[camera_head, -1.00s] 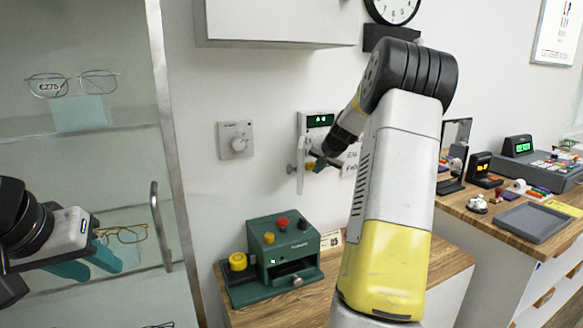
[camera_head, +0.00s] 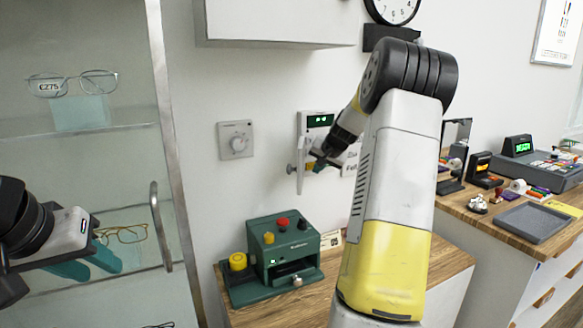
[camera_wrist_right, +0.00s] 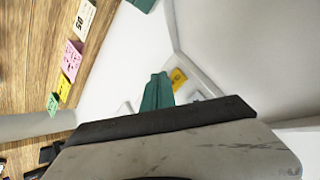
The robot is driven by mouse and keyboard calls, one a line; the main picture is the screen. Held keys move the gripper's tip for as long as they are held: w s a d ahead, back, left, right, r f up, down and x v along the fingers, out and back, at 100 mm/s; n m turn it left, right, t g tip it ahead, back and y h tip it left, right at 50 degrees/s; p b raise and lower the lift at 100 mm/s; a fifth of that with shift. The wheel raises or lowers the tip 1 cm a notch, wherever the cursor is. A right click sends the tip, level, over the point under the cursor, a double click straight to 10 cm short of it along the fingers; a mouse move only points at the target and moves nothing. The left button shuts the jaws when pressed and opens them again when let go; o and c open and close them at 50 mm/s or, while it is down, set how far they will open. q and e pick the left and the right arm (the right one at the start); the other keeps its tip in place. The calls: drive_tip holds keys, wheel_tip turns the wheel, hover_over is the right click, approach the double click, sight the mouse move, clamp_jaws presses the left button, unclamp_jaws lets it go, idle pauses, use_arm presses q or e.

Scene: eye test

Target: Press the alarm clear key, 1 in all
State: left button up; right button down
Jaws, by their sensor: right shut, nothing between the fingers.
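A white wall panel (camera_head: 304,121) with a lit green display hangs above the green machine. A pale flap stands out below its display, with a round grey knob beside it. My right gripper (camera_head: 319,167) is at the lower part of this panel, partly hidden by its own wrist. In the right wrist view its teal fingers (camera_wrist_right: 157,91) are shut and empty. A yellow key (camera_wrist_right: 178,77) shows just right of the fingertips, inside a white frame. I cannot tell whether the fingers touch anything. My left gripper (camera_head: 98,267) is open and empty before the glass cabinet.
The green machine (camera_head: 292,246) with red, black and yellow buttons stands on the wooden counter below. A wall cupboard (camera_head: 275,24) hangs above. A grey tray (camera_head: 531,222) lies on the right counter.

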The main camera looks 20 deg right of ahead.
drive_tip(key=shift+w, duration=0.15)
idle(0.3)
drive_tip(key=shift+w, duration=0.3)
drive_tip(key=shift+w, duration=0.35)
idle(0.5)
drive_tip(key=shift+s, duration=0.8)
drive_tip(key=s, duration=0.5)
drive_tip(key=shift+d, duration=0.15)
idle(0.9)
